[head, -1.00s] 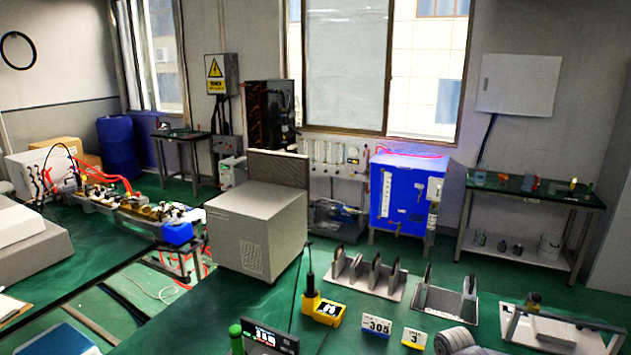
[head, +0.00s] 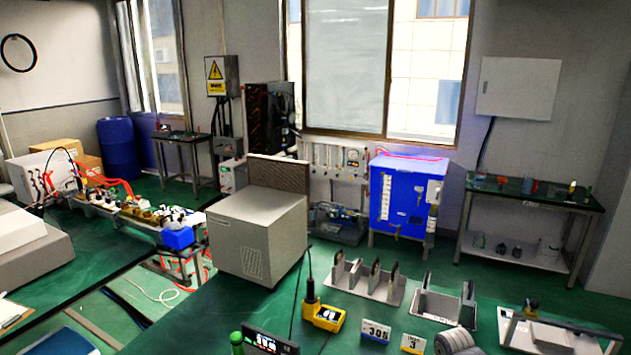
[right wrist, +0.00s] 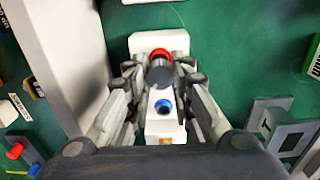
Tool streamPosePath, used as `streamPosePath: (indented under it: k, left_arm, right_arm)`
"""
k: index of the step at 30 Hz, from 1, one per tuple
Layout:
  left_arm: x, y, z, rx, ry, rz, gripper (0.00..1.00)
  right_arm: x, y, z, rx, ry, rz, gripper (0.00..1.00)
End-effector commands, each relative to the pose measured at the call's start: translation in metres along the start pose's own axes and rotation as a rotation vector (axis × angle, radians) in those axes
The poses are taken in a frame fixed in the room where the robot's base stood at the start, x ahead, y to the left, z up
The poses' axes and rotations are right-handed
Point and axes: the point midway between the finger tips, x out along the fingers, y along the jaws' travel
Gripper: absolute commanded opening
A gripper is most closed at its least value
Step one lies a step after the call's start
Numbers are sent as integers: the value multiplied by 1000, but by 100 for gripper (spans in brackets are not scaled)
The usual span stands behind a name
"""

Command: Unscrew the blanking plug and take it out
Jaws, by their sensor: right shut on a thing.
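In the right wrist view, my right gripper (right wrist: 160,75) is shut on a dark grey cylindrical plug (right wrist: 158,77), with one finger on each side. A red ring (right wrist: 159,55) shows just beyond the plug. Both are at a white block (right wrist: 160,130), which also has a blue-ringed port (right wrist: 163,106) nearer the wrist. I cannot tell whether the plug is still threaded in. The head view shows neither gripper, and the left one is out of sight.
A pale wall or panel (right wrist: 65,45) stands close left of the right gripper. A grey bracket (right wrist: 285,135) lies to the right, with green surface around. The head view shows a bench with a grey box (head: 255,235), a yellow meter (head: 322,315) and plate racks (head: 365,282).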

Motion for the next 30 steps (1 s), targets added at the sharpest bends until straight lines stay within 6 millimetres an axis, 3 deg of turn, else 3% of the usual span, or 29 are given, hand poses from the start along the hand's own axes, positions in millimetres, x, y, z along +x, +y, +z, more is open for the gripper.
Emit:
streamPosePath:
  k: [30]
  left_arm:
    - [-34,0,-3,0,0,0,40]
  right_arm:
    - [-37,0,0,-1,0,0,0]
